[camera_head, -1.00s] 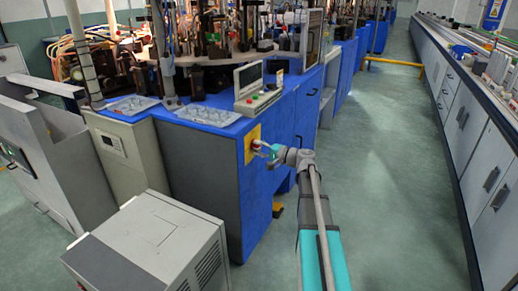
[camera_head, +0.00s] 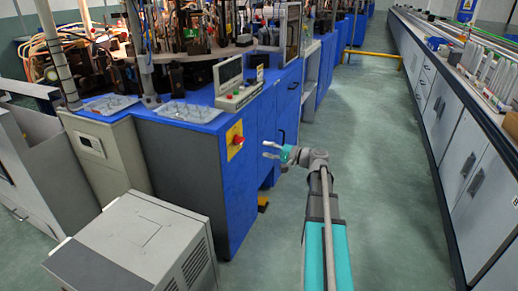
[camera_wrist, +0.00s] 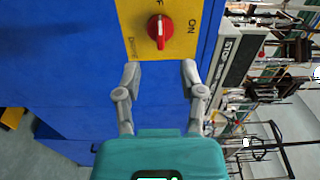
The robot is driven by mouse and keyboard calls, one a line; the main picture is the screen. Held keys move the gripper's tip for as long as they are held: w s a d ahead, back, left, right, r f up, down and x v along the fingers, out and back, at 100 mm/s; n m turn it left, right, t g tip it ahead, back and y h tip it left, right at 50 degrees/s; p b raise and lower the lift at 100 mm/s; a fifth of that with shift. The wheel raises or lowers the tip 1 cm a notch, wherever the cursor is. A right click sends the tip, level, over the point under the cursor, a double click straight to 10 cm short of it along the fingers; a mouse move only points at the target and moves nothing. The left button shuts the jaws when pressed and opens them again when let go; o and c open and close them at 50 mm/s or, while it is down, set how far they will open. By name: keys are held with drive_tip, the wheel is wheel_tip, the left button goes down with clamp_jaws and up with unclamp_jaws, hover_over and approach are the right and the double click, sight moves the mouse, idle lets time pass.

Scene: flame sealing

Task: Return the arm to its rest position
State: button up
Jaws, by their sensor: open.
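My gripper (camera_head: 266,150) is open and empty at the end of my outstretched arm, to the right of the blue cabinet in the head view. In the wrist view my gripper (camera_wrist: 160,75) shows two grey fingers spread apart, with nothing between them. A red rotary switch (camera_head: 238,141) on a yellow plate is on the blue cabinet's side. The red switch (camera_wrist: 160,30) also shows in the wrist view, ahead of and apart from the fingertips, beside the printed word ON.
The blue cabinet (camera_head: 190,190) carries machinery and a control box (camera_head: 238,98). A grey box unit (camera_head: 140,245) stands at the front left. A long white counter (camera_head: 465,150) runs along the right. Green floor (camera_head: 370,170) between them is clear.

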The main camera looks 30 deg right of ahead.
drive_tip(key=shift+s+d, duration=0.25)
drive_tip(key=shift+s, duration=0.15)
drive_tip(key=shift+a, duration=0.1)
idle(0.3)
drive_tip(key=s+a+f+n+g+h, duration=0.1)
drive_tip(key=s+a+f+n+g, duration=0.25)
drive_tip(key=a, duration=0.55)
drive_tip(key=a+f+n+g+h, duration=0.1)
drive_tip(key=a+f+n+g, duration=0.1)
drive_tip(key=a+f+g, duration=0.6)
drive_tip(key=s+a+f+n+g+h+p, duration=0.25)
drive_tip(key=s+a+f+n+h, duration=0.25)
drive_tip(key=s+a+h, duration=0.55)
wheel_tip(320, 180, up, 38)
drive_tip(key=s+y+p, duration=0.1)
drive_tip(key=p, duration=3.6)
drive_tip(key=shift+s+a, duration=0.25)
drive_tip(key=shift+a, duration=0.15)
